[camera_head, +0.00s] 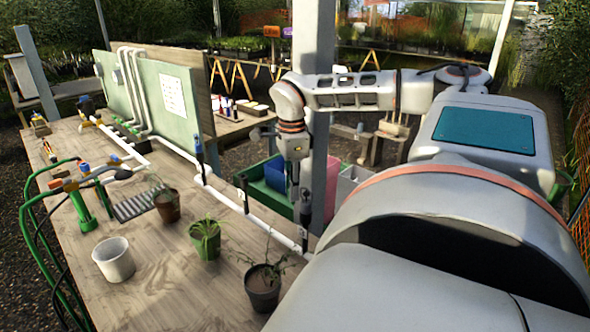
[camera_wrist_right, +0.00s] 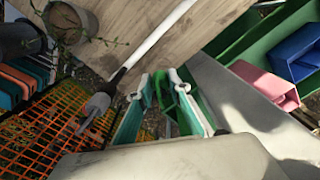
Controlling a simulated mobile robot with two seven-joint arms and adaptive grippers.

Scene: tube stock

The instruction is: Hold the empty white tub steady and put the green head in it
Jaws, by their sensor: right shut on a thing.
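The empty white tub (camera_head: 113,262) stands upright on the near left part of the wooden table, its open top facing up. My right gripper (camera_head: 294,185) hangs beyond the table's right edge, well to the right of the tub. In the right wrist view its fingers (camera_wrist_right: 166,85) are shut on a small green thing, which I take for the green head (camera_wrist_right: 184,108); it is blurred and partly covered by the fingers. My left gripper does not show, and nothing of mine touches the tub.
Pots with plants (camera_head: 205,238) stand right of the tub, with a darker one (camera_head: 263,290) near the front edge. Green hoses and nozzles line the left edge. A white pipe (camera_head: 226,200) runs along the right edge. Bins (camera_head: 275,175) stand beyond it.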

